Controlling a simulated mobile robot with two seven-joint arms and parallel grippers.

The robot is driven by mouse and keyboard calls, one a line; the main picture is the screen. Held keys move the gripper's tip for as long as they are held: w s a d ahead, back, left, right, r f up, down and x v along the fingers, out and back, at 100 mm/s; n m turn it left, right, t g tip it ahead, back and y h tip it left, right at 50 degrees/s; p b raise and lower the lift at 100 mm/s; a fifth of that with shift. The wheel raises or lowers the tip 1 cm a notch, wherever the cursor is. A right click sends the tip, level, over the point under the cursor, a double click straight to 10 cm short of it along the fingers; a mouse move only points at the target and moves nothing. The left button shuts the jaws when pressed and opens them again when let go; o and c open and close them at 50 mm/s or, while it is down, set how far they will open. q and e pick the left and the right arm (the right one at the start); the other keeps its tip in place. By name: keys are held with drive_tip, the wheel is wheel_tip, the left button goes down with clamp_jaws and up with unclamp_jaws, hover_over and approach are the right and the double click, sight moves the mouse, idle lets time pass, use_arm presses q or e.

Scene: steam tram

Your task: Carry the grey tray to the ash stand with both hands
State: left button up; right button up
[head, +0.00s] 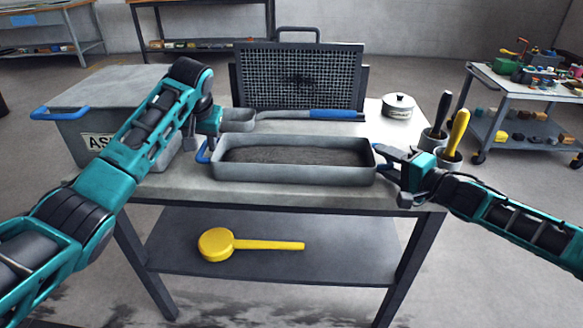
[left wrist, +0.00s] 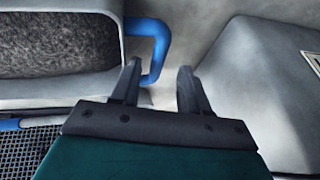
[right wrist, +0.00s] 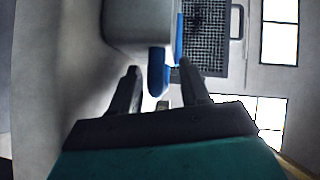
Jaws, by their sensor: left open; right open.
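The grey tray (head: 295,173) stands on the table, filled with dark grey ash, with a blue handle at each end. My left gripper (head: 207,140) is open at the tray's left end. In the left wrist view its fingers (left wrist: 157,88) are just beside the blue left handle (left wrist: 153,45), and the handle does not look gripped. My right gripper (head: 388,165) is open at the tray's right end. In the right wrist view the blue right handle (right wrist: 158,72) is just ahead of the fingers (right wrist: 162,82). A grey box with a partly hidden "AS" label (head: 97,142) stands at the left.
A black mesh screen (head: 298,80) stands behind the tray, with a blue-handled shovel (head: 310,114) before it. A lidded pot (head: 398,106) and cups with yellow and black handles (head: 452,155) are at the right. A yellow ladle (head: 217,244) lies on the lower shelf.

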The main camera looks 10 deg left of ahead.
drive_tip(key=shift+s+d, duration=0.1)
use_arm(q)
drive_tip(key=v, duration=0.9)
use_arm(e)
drive_tip(key=v, duration=1.1)
drive_tip(key=shift+s+d, duration=0.25)
use_arm(q)
drive_tip(key=shift+f, duration=0.1)
